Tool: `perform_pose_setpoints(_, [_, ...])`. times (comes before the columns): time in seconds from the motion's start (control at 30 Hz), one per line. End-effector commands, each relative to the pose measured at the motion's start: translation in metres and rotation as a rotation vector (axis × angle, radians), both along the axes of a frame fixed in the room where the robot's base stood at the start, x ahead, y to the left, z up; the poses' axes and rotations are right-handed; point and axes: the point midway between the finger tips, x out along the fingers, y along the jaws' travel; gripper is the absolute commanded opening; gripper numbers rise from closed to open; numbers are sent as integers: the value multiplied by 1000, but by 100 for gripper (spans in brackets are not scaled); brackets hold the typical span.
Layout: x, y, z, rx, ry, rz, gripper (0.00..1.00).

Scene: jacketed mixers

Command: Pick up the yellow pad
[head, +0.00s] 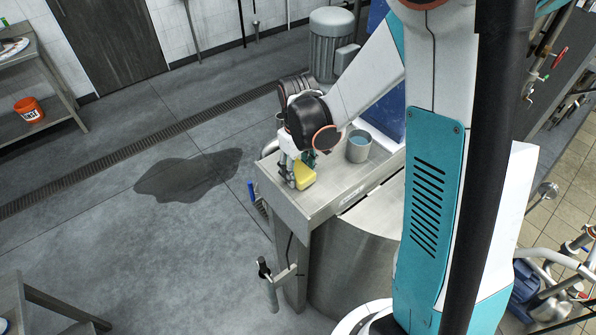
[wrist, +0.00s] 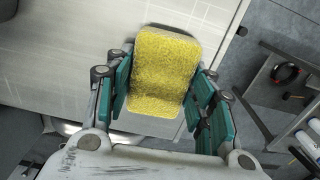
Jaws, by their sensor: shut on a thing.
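The yellow pad (head: 304,175) is a small block at the left end of a steel bench top (head: 338,190) in the head view. In the wrist view the yellow pad (wrist: 162,72) fills the space between the teal fingers of my gripper (wrist: 160,100). My gripper (head: 296,172) points down at the bench and is shut on the pad. Part of the pad is hidden by the fingers in the head view. I cannot tell whether the pad touches the bench top.
A metal cup of bluish liquid (head: 358,146) stands right of my gripper on the bench. A grey motor (head: 331,45) is behind. A dark wet patch (head: 188,175) lies on the floor at left. An orange bucket (head: 29,110) sits on a shelf at far left.

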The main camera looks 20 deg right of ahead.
Motion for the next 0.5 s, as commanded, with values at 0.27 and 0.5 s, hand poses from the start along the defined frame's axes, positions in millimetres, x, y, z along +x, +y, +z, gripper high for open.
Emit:
perform_pose_setpoints(0.27, [0, 0, 9, 0, 0, 0, 26])
perform_pose_setpoints(0.5, [-1, 0, 48, 0, 0, 0, 26])
